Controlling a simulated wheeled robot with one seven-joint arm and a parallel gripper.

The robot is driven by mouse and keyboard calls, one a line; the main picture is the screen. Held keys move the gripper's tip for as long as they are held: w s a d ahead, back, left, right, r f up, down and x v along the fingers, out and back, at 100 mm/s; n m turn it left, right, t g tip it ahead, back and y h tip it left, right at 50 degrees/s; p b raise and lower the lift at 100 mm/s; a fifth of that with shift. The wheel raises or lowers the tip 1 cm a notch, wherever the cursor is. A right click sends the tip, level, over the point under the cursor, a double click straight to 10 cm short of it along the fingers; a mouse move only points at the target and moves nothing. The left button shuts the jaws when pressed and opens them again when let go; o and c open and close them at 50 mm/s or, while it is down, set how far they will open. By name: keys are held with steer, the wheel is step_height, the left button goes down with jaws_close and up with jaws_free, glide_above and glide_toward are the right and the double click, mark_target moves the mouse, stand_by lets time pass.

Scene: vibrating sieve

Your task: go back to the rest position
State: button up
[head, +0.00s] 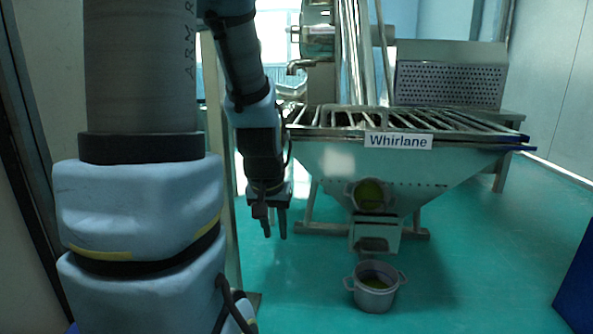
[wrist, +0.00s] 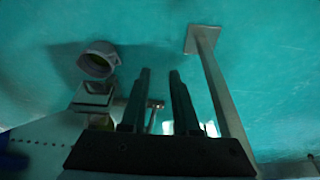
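My gripper (head: 270,222) hangs pointing down at the end of my arm, left of the sieve machine (head: 330,165), with floor below it in the head view. In the wrist view my gripper (wrist: 160,72) shows two fingers apart with nothing between them. It is open and empty, and it touches nothing that I can see.
The sieve machine with a "Whirlane" label (head: 398,141) has a bar grate on top. A pot (head: 375,299) with yellowish contents stands on the floor under its outlet (head: 375,237). A post (wrist: 222,95) stands near my gripper. A blue object (head: 577,285) is at the right edge.

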steer(key=s+a+r+g+p, duration=0.1)
steer(key=s+r+p, duration=0.1)
steer(key=r+p, duration=2.2)
steer(key=s+a+r+p, duration=0.1)
steer(key=s+r+p, duration=0.1)
steer(key=r+p, duration=2.2)
steer(key=shift+s+r+n+g+p, duration=0.3)
steer(key=shift+s+r+g+p, duration=0.1)
steer(key=shift+p, duration=0.3)
